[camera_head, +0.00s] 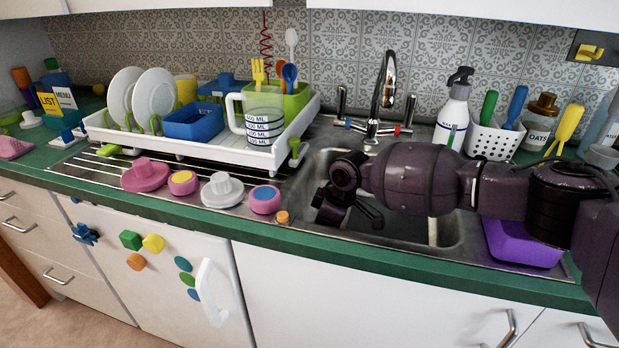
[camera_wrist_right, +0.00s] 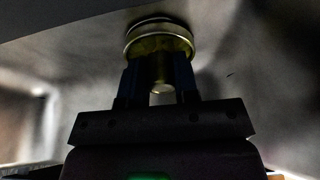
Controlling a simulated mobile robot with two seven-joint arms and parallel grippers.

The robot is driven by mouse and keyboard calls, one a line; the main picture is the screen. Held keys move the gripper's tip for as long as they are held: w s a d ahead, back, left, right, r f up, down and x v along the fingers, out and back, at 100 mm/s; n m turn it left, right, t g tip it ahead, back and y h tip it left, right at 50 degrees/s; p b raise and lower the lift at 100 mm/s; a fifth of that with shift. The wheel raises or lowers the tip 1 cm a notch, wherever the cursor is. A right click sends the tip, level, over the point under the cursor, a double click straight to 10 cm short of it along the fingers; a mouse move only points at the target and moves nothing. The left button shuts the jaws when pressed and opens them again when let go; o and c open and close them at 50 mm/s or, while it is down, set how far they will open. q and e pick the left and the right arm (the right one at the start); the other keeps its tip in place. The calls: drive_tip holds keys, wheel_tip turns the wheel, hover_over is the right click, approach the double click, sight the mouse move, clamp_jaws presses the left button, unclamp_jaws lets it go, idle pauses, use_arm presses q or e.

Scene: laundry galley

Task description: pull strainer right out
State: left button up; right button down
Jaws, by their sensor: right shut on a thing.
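The strainer (camera_wrist_right: 160,42) shows in the right wrist view as a round, yellowish piece with a pale metal rim, near the grey sink wall. My right gripper (camera_wrist_right: 160,85) is shut on its narrower stem, with one dark finger on each side. In the head view my right arm comes in from the right and my right gripper (camera_head: 350,208) reaches down into the sink (camera_head: 455,235). The strainer is hidden there behind the arm and gripper. I cannot tell whether the strainer sits in the drain or is clear of it. My left gripper is not in view.
The tap (camera_head: 385,95) stands behind the sink. A white dish rack (camera_head: 200,150) is at left. Pink and white lidded pieces (camera_head: 222,190) and a small orange piece (camera_head: 283,217) lie along the front edge. A purple tub (camera_head: 522,243) and soap bottle (camera_head: 455,110) are at right.

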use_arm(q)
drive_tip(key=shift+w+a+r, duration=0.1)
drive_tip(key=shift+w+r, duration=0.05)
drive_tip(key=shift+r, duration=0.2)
use_arm(e)
drive_tip(key=shift+r, duration=0.75)
drive_tip(key=shift+r+p, duration=0.75)
drive_tip(key=shift+r, duration=1.25)
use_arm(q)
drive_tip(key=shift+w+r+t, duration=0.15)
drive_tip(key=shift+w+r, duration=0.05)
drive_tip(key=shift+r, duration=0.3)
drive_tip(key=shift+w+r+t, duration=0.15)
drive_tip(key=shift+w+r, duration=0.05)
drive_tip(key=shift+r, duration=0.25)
